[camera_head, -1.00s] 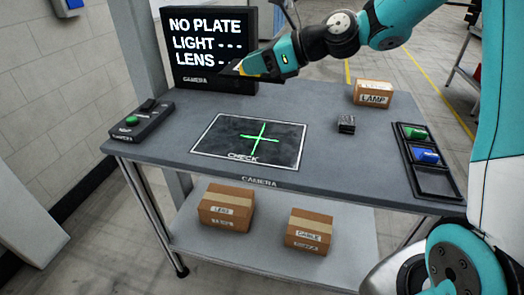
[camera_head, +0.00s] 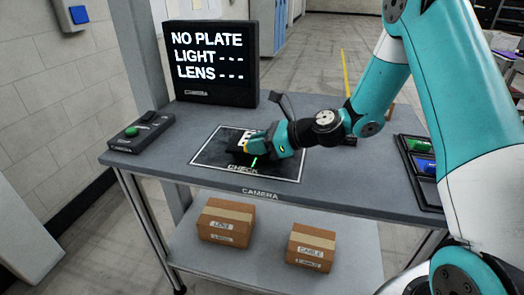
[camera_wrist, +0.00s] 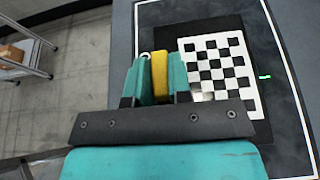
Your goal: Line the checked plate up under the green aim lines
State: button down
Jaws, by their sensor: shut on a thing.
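The checked plate (camera_head: 243,141), a black board with a black-and-white check pattern, is at the framed dark CHECK area (camera_head: 285,172) on the table. In the wrist view, the plate (camera_wrist: 222,72) lies to the right of my fingers. My gripper (camera_head: 251,148) is shut on a yellow piece (camera_wrist: 161,76) at the plate's left side in the wrist view. The green aim lines (camera_head: 254,162) are mostly hidden by plate and gripper. One short green line (camera_wrist: 265,77) shows just beyond the plate's right edge. I cannot tell whether the plate touches the surface.
A screen (camera_head: 208,60) at the back reads NO PLATE, with dashes for LIGHT and LENS. A box with a green button (camera_head: 132,131) stands at left. A tray (camera_head: 428,180) with green and blue pieces is at right, partly behind my arm. Boxes (camera_head: 226,222) sit on the lower shelf.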

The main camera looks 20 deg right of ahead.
jog(key=shift+f, duration=1.05)
jog(key=shift+f, duration=0.2)
jog(key=c, duration=1)
grip_release()
jog(key=shift+c, duration=0.2)
jog(key=shift+r, duration=0.1)
